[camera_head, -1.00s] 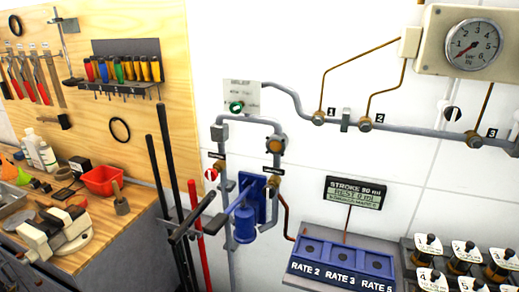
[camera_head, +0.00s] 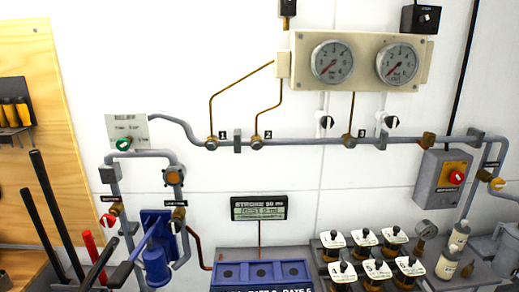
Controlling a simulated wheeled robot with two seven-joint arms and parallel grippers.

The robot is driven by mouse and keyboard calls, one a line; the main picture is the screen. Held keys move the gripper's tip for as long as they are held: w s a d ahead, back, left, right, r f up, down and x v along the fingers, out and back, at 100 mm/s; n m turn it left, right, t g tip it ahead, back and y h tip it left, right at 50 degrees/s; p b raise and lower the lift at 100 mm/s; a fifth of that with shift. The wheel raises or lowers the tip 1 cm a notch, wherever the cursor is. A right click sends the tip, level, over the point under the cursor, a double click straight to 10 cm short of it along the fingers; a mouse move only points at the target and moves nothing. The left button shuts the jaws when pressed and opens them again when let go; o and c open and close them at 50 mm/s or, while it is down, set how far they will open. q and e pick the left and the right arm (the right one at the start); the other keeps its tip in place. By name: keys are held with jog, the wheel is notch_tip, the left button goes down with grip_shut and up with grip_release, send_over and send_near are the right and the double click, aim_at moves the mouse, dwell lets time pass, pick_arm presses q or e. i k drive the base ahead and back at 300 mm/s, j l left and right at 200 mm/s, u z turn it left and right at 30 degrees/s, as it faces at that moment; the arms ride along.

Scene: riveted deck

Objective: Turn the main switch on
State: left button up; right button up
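A grey switch box (camera_head: 441,178) is on the white wall at the right. It has an orange-yellow plate with a red rotary knob (camera_head: 456,178), which looks like a main switch. I cannot read a label on it or tell its position clearly. Neither of my grippers is in view.
Two gauges (camera_head: 332,62) sit on a cream panel above a grey pipe (camera_head: 300,141) with several valves. A blue tray (camera_head: 262,272) and several labelled black-knobbed items (camera_head: 365,238) are below. Dark bars (camera_head: 48,215) stand at the left by the wooden board (camera_head: 40,110).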

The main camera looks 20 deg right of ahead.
aim_at(456, 177)
jog(key=z, duration=1.95)
jog(key=i+l, duration=0.25)
jog(key=l, duration=0.15)
jog(key=i+l+u, duration=0.1)
jog(key=i+l, duration=0.15)
jog(key=l, duration=0.15)
